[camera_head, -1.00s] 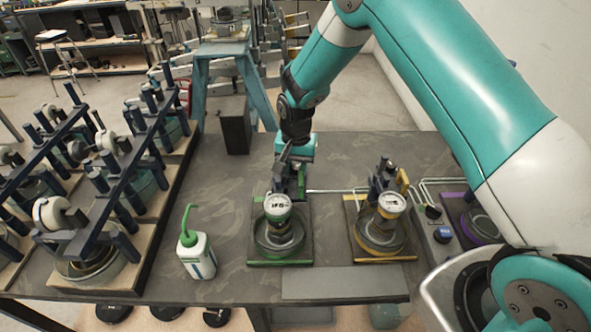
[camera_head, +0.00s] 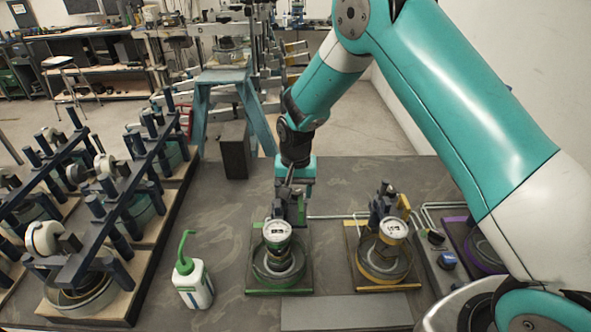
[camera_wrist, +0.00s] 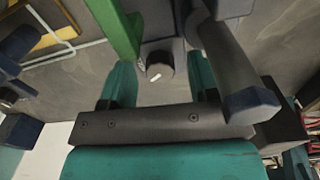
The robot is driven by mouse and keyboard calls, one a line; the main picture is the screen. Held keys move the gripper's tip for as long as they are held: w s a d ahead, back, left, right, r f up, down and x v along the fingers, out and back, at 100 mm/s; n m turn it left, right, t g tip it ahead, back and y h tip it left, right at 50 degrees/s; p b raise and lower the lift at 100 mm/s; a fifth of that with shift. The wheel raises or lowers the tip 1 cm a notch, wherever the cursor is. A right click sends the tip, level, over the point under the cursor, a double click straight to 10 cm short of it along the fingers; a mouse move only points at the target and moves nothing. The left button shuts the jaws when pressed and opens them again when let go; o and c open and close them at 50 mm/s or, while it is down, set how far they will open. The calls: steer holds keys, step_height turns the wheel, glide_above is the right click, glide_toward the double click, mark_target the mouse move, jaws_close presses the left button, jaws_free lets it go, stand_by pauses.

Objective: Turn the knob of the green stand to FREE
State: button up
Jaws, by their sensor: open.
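The green stand (camera_head: 280,291) is a round instrument with a white dial on top and a green-edged base, in the middle of the table. My gripper (camera_head: 291,212) is directly behind it in the head view, pointing down. In the wrist view the gripper (camera_wrist: 160,84) is open, with a teal finger on each side of a dark round knob (camera_wrist: 158,66). The knob has a short white mark and sits next to a green bar. Contact between fingers and knob cannot be told. Any FREE marking is not readable.
A yellow-edged stand (camera_head: 382,287) is close on the right, and a purple-edged one (camera_head: 487,262) is beyond it. A white bottle with a green spout (camera_head: 192,283) stands to the left. Dark blue racks (camera_head: 115,215) fill the left side.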

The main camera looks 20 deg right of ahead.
mark_target(296, 193)
step_height(296, 193, up, 17)
steer(key=b, duration=0.4)
steer(key=shift+f, duration=0.1)
